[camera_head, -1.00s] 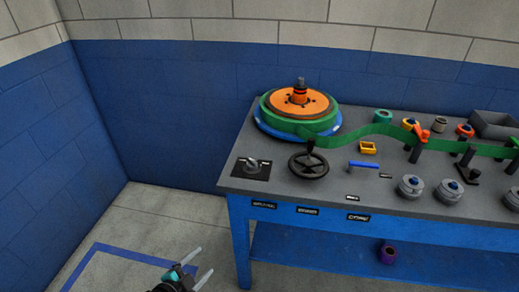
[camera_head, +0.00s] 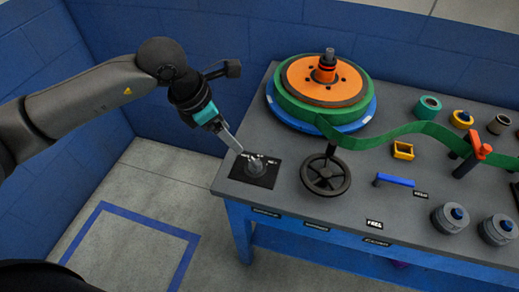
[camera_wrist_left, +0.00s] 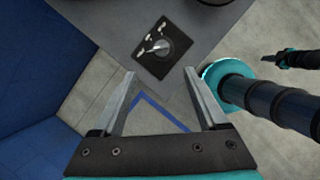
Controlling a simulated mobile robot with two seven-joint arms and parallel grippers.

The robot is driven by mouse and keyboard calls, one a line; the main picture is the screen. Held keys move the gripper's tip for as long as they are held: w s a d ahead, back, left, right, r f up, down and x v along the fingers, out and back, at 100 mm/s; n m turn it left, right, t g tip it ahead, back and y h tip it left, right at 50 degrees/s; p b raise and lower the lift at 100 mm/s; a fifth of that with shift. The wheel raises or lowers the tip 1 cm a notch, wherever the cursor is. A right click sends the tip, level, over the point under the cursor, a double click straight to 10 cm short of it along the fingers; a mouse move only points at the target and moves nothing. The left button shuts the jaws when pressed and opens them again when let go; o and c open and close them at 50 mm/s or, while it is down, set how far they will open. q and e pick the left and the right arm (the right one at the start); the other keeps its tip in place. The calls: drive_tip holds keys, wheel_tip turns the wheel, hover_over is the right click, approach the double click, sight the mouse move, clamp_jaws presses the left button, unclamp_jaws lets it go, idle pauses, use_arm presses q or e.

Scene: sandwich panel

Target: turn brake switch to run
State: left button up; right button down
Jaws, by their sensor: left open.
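The brake switch (camera_head: 256,166) is a grey rotary knob on a black square plate at the bench's front left corner. It also shows in the left wrist view (camera_wrist_left: 160,46), its pale pointer toward the left of the plate, among small white labels too small to read. My left gripper (camera_head: 238,150) comes in from the left, its fingertips just above and behind the knob. In the left wrist view its two fingers (camera_wrist_left: 156,88) are spread with nothing between them, and the knob lies beyond the tips. Contact with the knob is not visible.
A black handwheel (camera_head: 326,175) stands right of the switch plate. Behind it is a large reel (camera_head: 325,80) with a green band running right. A blue handle (camera_head: 394,181) and grey knobs lie further right. The floor left of the blue bench (camera_head: 242,232) is clear.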

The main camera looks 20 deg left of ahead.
sight(253, 162)
use_arm(q)
drive_tip(key=b+x, duration=0.1)
drive_tip(key=x, duration=1.4)
drive_tip(key=shift+s+d, duration=0.1)
use_arm(e)
drive_tip(key=shift+s+f, duration=0.45)
drive_tip(key=shift+f, duration=0.35)
use_arm(q)
drive_tip(key=shift+c, duration=0.2)
drive_tip(key=shift+r, duration=0.1)
clamp_jaws()
